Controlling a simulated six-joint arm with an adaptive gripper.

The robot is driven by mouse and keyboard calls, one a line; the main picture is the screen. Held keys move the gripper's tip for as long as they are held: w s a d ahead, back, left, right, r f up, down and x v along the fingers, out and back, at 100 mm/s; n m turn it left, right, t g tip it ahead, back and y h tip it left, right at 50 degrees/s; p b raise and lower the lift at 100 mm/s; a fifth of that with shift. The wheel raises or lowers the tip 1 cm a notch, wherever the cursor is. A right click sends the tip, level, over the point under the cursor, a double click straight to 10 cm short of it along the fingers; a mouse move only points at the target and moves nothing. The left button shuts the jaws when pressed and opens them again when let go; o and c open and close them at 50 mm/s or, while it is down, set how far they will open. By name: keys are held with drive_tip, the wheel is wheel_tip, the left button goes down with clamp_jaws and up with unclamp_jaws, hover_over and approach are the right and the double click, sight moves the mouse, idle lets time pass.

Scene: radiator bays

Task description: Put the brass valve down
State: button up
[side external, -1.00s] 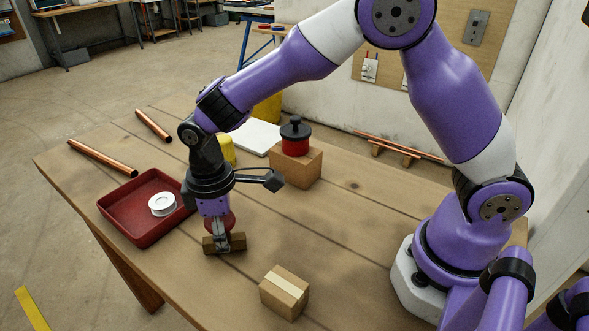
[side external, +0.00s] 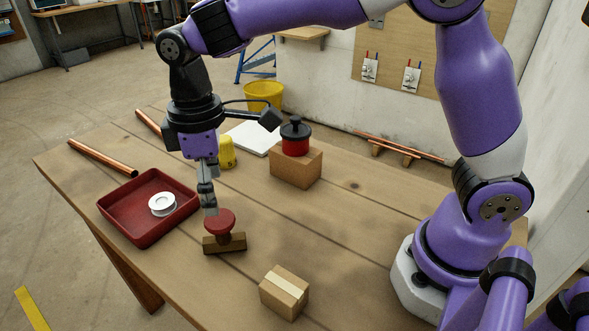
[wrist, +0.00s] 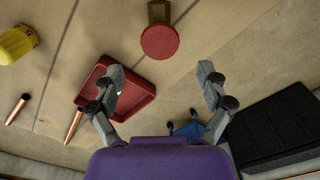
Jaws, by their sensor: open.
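The brass valve (side external: 224,244) stands upright on the wooden table, with a brass body at the bottom and a round red handle (side external: 219,221) on top. In the wrist view the red handle (wrist: 160,42) hides part of the brass body (wrist: 159,11). My gripper (side external: 210,211) is above the table, just behind and above the valve's handle in the side view. In the wrist view my gripper (wrist: 161,72) has its fingers spread wide apart with nothing between them. The valve lies beyond the fingertips, apart from them.
A red tray (side external: 133,232) holding a white spool (side external: 162,204) is left of the valve. A cardboard box (side external: 284,291) is in front right. A wooden block (side external: 296,168) bears a red and black pot-like item (side external: 295,137). A yellow item (side external: 227,152) and copper pipes (side external: 102,157) lie behind.

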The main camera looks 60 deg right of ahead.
wheel_tip(320, 180, up, 2)
drive_tip(key=shift+d+r, duration=0.1)
drive_tip(key=s+d+r+m+t, duration=0.2)
drive_tip(key=s+d+m+t, duration=0.3)
drive_tip(key=s+d+m, duration=0.4)
drive_tip(key=s+d, duration=0.3)
drive_tip(key=d, duration=0.1)
drive_tip(key=shift+d+r+t, duration=0.3)
drive_tip(key=shift+d+r, duration=0.1)
